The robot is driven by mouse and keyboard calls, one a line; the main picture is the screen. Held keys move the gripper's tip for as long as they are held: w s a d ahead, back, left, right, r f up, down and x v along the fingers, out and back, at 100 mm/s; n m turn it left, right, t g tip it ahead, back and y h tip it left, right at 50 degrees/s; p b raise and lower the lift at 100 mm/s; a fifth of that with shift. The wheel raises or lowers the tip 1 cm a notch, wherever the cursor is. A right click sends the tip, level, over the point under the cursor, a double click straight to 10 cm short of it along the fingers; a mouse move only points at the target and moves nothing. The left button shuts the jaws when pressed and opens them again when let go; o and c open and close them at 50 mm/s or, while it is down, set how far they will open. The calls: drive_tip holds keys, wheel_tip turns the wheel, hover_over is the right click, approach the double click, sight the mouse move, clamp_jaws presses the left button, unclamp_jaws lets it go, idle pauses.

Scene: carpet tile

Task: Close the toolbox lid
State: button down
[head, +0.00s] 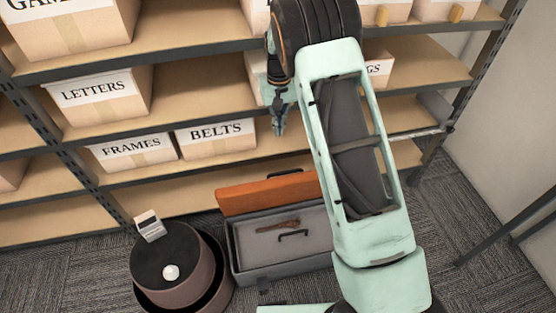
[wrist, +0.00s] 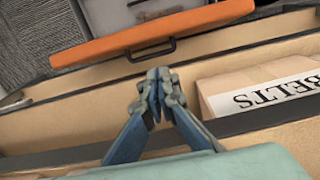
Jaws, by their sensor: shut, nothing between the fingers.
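The toolbox (head: 280,267) stands on the carpet in front of the shelving, a grey box with its inside showing. Its orange lid (head: 265,194) is raised along the back, at the shelf side. A brown tool (head: 278,226) and a dark handle lie in the grey interior. In the wrist view the orange lid (wrist: 200,22) crosses the top, with a dark handle (wrist: 150,49) on its near edge. My gripper (head: 279,128) is shut and empty, above and behind the lid near the shelves. Its closed fingers also show in the wrist view (wrist: 157,82), below the lid and apart from it.
Shelves with labelled boxes stand behind, including the BELTS box (head: 216,137) right beside my gripper. A round brown stool-like stand (head: 172,262) with small items stands left of the toolbox. Dark legs (head: 510,225) stand at the right. Carpet is free right of my arm.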

drive_tip(key=b, duration=0.5)
approach(286, 185)
drive_tip(key=w+a+f, duration=0.1)
drive_tip(key=f, duration=0.1)
drive_tip(key=w+a+f, duration=0.1)
drive_tip(key=w+f, duration=0.1)
drive_tip(key=w+a+f, duration=0.1)
drive_tip(key=w+f, duration=0.1)
drive_tip(key=shift+w+f, duration=0.1)
drive_tip(key=shift+f, duration=0.1)
drive_tip(key=shift+d, duration=0.1)
